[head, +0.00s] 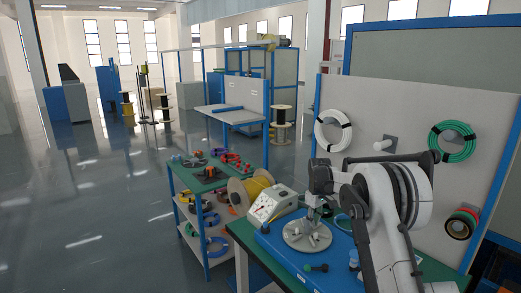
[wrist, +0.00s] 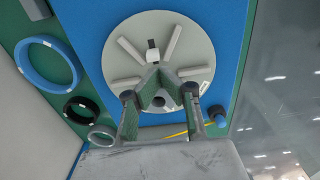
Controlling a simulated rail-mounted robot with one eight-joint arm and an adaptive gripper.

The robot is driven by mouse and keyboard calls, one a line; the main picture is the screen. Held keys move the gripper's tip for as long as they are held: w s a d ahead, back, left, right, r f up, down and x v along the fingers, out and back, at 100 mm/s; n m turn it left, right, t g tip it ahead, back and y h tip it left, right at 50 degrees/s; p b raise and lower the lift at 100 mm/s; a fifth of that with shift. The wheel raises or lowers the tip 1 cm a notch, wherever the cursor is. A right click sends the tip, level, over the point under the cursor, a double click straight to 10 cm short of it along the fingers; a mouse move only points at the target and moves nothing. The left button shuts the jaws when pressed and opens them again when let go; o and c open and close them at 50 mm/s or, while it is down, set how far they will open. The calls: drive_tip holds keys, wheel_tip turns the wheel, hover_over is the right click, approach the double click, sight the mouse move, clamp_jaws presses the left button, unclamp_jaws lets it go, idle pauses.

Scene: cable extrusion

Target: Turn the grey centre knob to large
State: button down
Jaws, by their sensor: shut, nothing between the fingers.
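The grey round disc (head: 296,237) with raised radial bars lies on the blue mat in the head view. It also shows in the wrist view (wrist: 193,88). A small white-and-black upright piece (wrist: 153,50) stands near its middle, just beyond my fingertips; it may be the centre knob. The knob's setting and any "large" mark cannot be read. My gripper (wrist: 155,75) is shut and empty, its fingers meeting over the disc. In the head view my gripper (head: 313,212) points down at the disc. Whether it touches anything I cannot tell. My fingers hide part of the disc's near side.
A white box with a dial (head: 268,205) stands left of the disc, with a yellow cable spool (head: 250,188) behind it. Blue (wrist: 48,62) and black (wrist: 82,110) rings lie left in the wrist view.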

drive_tip(key=shift+w+d+b, duration=0.65)
drive_tip(key=shift+d+b, duration=0.15)
drive_tip(key=shift+b, duration=0.55)
drive_tip(key=shift+d, duration=0.1)
drive_tip(key=shift+s+d, duration=0.25)
wheel_tip(320, 180, up, 6)
drive_tip(key=p, duration=0.1)
idle(0.7)
